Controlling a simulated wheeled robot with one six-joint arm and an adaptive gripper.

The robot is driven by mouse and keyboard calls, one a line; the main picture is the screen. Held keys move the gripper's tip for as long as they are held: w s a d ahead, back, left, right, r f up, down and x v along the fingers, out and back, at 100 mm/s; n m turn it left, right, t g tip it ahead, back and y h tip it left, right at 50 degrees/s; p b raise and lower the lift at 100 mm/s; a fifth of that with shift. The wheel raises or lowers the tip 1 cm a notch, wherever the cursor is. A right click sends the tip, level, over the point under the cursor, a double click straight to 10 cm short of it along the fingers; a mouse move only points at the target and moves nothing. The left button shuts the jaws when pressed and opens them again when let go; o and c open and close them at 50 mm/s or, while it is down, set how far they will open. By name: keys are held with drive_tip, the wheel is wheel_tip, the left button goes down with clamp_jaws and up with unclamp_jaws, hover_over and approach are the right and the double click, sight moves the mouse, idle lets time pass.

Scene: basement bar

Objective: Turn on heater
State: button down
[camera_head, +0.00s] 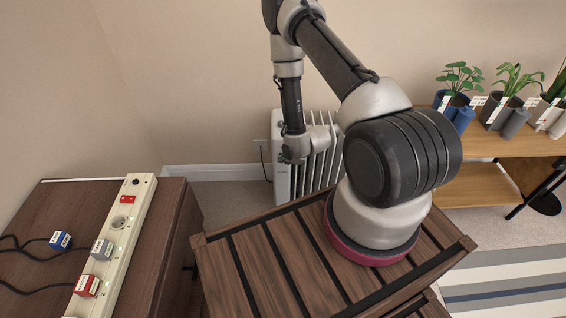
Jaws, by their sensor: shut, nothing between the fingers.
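The heater is a white finned radiator (282,185) on the floor against the back wall. My arm's wrist hangs in front of its upper part and hides much of its top and control side. My gripper cannot be made out; it seems hidden behind the wrist, and I cannot tell whether it touches the heater. No heater switch or knob can be made out clearly. A dark cord (263,165) runs down the wall beside the heater from a wall outlet (259,145).
A dark wooden cabinet (165,235) at left bears a white power strip (118,225) with a red switch, a grey plug (102,248), a red plug (88,286) and a loose blue plug (60,240). A wooden shelf (480,180) with potted plants (455,100) stands at right.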

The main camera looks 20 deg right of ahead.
drive_tip(key=v, duration=0.4)
drive_tip(key=shift+s+r, duration=0.25)
drive_tip(key=shift+r, duration=0.05)
